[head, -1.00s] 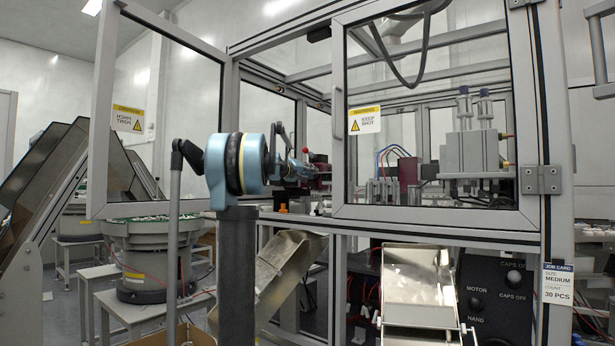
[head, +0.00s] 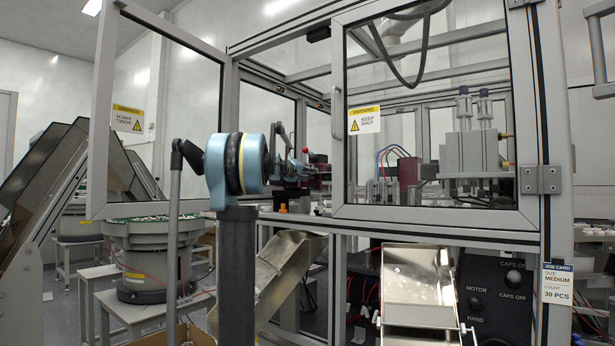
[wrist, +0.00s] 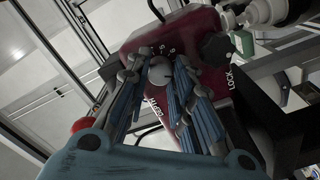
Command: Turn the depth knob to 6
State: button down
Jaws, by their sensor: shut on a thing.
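The depth knob (wrist: 161,72) is a small grey round knob on a maroon block (wrist: 150,40) in the wrist view. The word DEPTH is printed beside it, and small white digits lie along its far side, too small to read surely. The setting it points to is not clear. My gripper (wrist: 158,74) has its blue-padded fingers on either side of the knob, shut on it. In the head view my gripper (head: 308,168) is small at the maroon block (head: 322,172), and the knob is hidden there.
A dark knob (wrist: 216,47) marked LOCK sits close to the right finger. A red ball (wrist: 83,125) shows at the left. In the head view, the cell's framed window (head: 430,211) stands right of my arm, and an open framed panel (head: 100,120) stands left.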

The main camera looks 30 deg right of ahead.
jog(key=shift+w+a+f+n, duration=0.1)
jog(key=shift+n, duration=5.5)
jog(key=c, duration=1.4)
grip_release()
jog(key=shift+w, duration=0.1)
jog(key=shift+o, duration=0.2)
